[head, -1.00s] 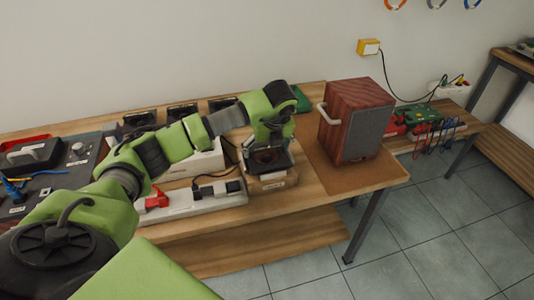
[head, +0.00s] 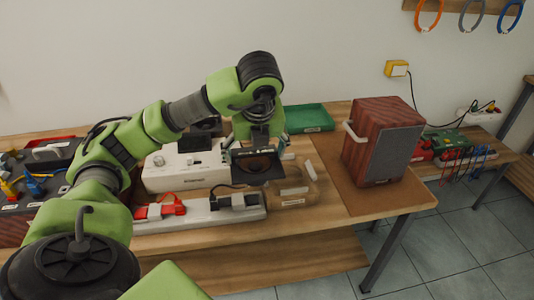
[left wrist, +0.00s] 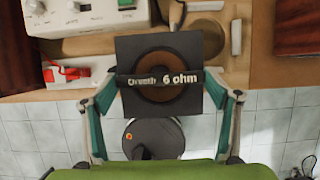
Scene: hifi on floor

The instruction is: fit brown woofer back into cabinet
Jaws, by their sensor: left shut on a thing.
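The brown woofer (head: 262,166) has a brown round cone on a black square plate. My left gripper (head: 258,146) is shut on it, above the workbench. In the left wrist view the woofer (left wrist: 160,68) faces the camera, with a label strip reading "6 ohm", and the fingers of the gripper (left wrist: 163,92) are at its left and right edges. The reddish wood cabinet (head: 375,140) stands upright on a brown mat (head: 337,165), to the right of and apart from the woofer. Its dark grey face points right; no woofer opening is clear to me. My right gripper is out of view.
A light wooden stand (head: 300,186) is right beside and below the woofer. A green tray (head: 308,118) lies behind. A white instrument (head: 185,170) and a grey strip (head: 205,213) with a red clip are to the left. The cabinet's pale handle (head: 353,132) juts left.

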